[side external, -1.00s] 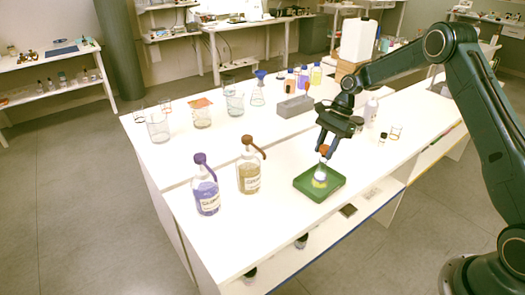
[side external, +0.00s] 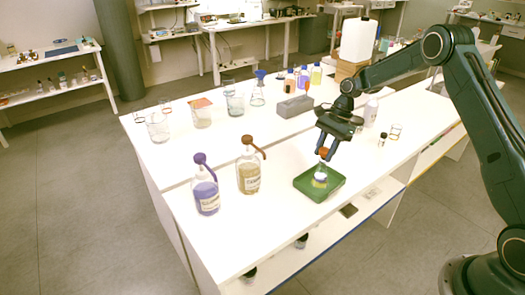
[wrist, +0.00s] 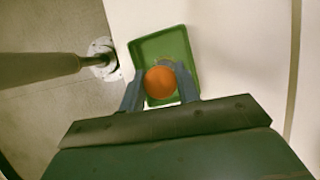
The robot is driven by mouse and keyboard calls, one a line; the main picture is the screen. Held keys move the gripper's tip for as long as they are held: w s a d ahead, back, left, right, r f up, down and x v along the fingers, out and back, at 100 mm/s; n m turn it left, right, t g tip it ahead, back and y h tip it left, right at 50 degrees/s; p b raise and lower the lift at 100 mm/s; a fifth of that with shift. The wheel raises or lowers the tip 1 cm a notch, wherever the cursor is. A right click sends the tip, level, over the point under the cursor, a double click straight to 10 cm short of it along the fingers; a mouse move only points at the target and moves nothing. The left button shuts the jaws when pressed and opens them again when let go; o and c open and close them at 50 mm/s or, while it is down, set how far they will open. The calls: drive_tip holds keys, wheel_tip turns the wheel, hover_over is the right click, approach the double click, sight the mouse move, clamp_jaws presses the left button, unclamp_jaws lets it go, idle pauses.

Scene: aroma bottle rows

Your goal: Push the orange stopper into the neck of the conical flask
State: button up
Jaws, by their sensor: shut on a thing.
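The orange stopper (side external: 323,153) is between the fingertips of my gripper (side external: 325,151), which is shut on it. In the wrist view the stopper (wrist: 160,82) shows as a round orange top between the two fingers (wrist: 160,90). The conical flask (side external: 320,178) stands upright in a green tray (side external: 304,186), directly below the stopper. The stopper is at the flask's mouth; how deep it sits in the neck cannot be told. In the wrist view the stopper and gripper hide most of the flask over the tray (wrist: 160,42).
Two wash bottles, one purple (side external: 207,196) and one tan (side external: 249,175), stand left of the tray. Beakers (side external: 201,116), a grey block (side external: 294,106) and several small bottles are behind. A small vial (side external: 382,140) stands to the right.

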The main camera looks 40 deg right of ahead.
drive_tip(key=shift+f, duration=0.9)
idle(0.6)
drive_tip(key=o, duration=0.9)
drive_tip(key=shift+r, duration=0.15)
drive_tip(key=shift+r, duration=3.3)
drive_tip(key=shift+r, duration=0.15)
